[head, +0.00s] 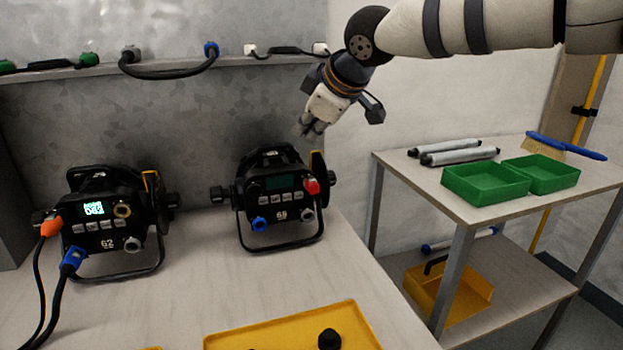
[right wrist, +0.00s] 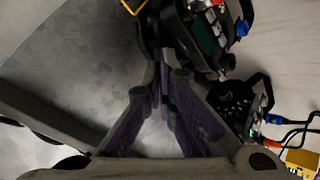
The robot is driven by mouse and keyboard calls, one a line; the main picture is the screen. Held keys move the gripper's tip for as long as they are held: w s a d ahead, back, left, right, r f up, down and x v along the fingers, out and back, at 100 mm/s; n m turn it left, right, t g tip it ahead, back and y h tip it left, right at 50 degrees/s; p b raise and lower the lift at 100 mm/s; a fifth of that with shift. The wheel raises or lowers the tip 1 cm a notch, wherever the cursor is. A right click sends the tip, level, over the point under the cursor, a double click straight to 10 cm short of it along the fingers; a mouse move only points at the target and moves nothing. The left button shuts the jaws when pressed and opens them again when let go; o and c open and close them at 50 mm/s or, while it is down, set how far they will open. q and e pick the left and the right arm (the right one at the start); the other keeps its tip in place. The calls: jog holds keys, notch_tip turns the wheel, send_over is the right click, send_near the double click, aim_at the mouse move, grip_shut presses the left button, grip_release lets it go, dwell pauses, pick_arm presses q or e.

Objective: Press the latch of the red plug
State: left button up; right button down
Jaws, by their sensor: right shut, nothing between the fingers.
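The red plug (head: 312,186) sits in the front panel of the right par can (head: 275,200), marked 63, at the panel's upper right. No cable shows on it, and its latch is too small to make out. In the right wrist view a bit of red (right wrist: 216,3) shows at the top edge on the near par can (right wrist: 190,30). My right gripper (head: 307,130) is shut and empty, above and behind the right par can, apart from the plug. Its fingertips (right wrist: 163,82) meet in the wrist view. My left gripper is out of view.
The left par can (head: 105,225) has a lit display and orange and blue cable plugs. A yellow tray (head: 285,335) lies at the front of the bench. Green trays (head: 487,183) stand on a side table. Cables lie along the ledge (head: 220,64).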

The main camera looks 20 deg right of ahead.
jog(key=shift+f, duration=3)
jog(key=shift+f, duration=0.15)
jog(key=shift+f, duration=0.3)
jog(key=shift+f, duration=0.4)
jog(key=shift+r, duration=0.85)
jog(key=shift+r, duration=2.5)
